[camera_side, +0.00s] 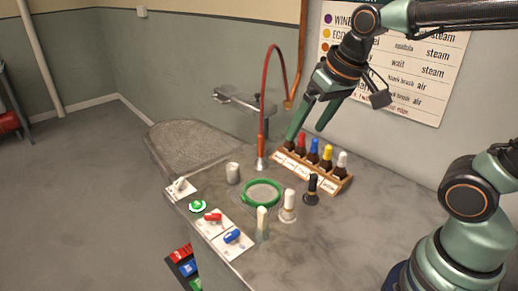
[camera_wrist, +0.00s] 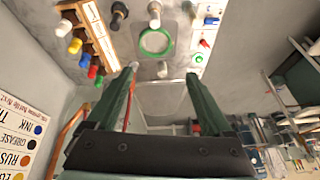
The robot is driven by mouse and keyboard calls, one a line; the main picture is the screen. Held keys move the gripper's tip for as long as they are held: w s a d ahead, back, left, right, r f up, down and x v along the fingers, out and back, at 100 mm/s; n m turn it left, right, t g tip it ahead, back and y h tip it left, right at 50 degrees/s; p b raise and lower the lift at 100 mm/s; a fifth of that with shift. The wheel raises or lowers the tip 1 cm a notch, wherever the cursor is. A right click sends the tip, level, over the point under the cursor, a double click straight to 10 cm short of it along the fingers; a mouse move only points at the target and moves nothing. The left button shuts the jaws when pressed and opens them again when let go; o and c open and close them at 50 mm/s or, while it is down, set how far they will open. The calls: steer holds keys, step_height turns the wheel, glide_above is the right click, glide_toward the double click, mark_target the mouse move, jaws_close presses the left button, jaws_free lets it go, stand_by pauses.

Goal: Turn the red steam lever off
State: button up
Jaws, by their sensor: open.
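The red lever (camera_side: 213,217) sits on a white plate at the front left edge of the grey table, beside a blue lever (camera_side: 232,237) on the same kind of plate. In the wrist view the red lever (camera_wrist: 204,43) shows small near the top right. My gripper (camera_side: 308,138) is open and empty, high above the back of the table near the bottle rack, well away from the red lever. Its two green fingers (camera_wrist: 162,72) stand apart in the wrist view. Nothing hides the red lever in the side view.
A rack of capped bottles (camera_side: 310,172) stands behind the green ring (camera_side: 262,194). A red hose (camera_side: 265,105) rises from the table near my gripper. Several small upright items, including a cream one (camera_side: 262,222), stand between the rack and the levers. A padded board (camera_side: 190,146) extends left.

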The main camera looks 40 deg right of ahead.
steer(key=w+a+f+m+g, duration=0.2)
steer(key=w+a+m, duration=0.1)
steer(key=w+a, duration=0.5)
steer(key=m+g, duration=0.3)
steer(key=m, duration=0.1)
glide_toward(212, 215)
step_height(212, 215, down, 8)
steer(key=shift+s+f, duration=0.15)
steer(key=shift+f, duration=0.1)
jaws_close()
